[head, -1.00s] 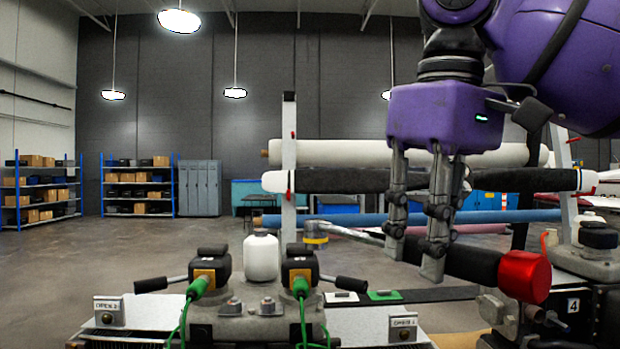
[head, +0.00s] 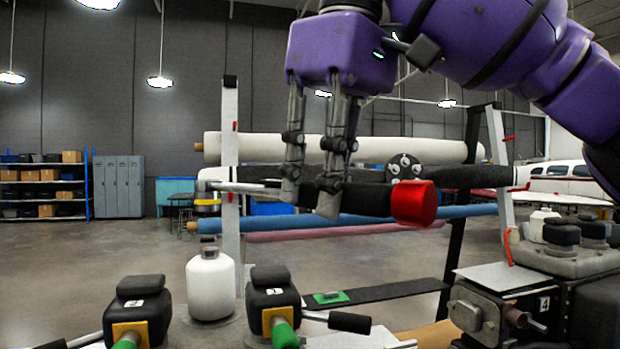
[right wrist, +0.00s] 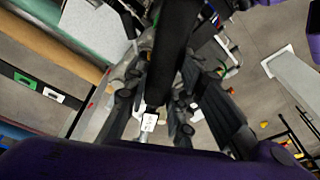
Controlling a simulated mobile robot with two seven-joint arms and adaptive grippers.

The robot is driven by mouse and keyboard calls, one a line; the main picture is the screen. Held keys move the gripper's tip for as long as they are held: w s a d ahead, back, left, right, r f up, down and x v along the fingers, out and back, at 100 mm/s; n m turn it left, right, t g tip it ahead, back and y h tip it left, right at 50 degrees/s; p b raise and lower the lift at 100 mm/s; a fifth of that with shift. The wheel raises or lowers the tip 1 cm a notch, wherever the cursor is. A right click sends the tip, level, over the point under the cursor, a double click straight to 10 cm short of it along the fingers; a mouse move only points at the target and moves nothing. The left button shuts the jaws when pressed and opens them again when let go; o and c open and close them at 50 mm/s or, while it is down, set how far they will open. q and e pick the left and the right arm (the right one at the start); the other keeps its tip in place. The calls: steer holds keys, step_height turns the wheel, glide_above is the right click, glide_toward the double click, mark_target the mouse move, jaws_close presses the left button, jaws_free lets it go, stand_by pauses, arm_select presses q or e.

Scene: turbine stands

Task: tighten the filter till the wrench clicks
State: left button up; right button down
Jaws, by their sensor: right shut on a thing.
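My right gripper (head: 309,203) is shut around the black handle of a wrench (head: 365,201), which it holds level in the air. The wrench has a red end cap at the right and a metal shaft running left to a head with a yellow ring. In the head view that head appears above a white canister (head: 210,287), with a gap between them. The canister stands upright between two black-topped units; I cannot tell if it is the filter. In the right wrist view the black handle (right wrist: 177,45) runs between the fingers. My left gripper is out of view.
Black-topped units with green parts (head: 272,300) flank the canister closely. A stand marked 4 (head: 485,312) is at the right. A rack with long rolls (head: 400,149) is behind the wrench. Open floor (head: 110,270) lies to the left.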

steer(key=shift+s+d+f, duration=0.1)
steer(key=shift+s+f, duration=0.05)
steer(key=shift+f, duration=0.35)
steer(key=shift+s+d+f, duration=0.1)
steer(key=shift+f, duration=0.4)
steer(key=shift+w+a+f, duration=0.1)
steer(key=shift+w+f, duration=0.05)
steer(key=shift+f, duration=1)
steer(key=shift+s+f, duration=0.15)
steer(key=shift+s, duration=0.05)
steer(key=shift+f, duration=1.7)
steer(key=shift+f, duration=0.1)
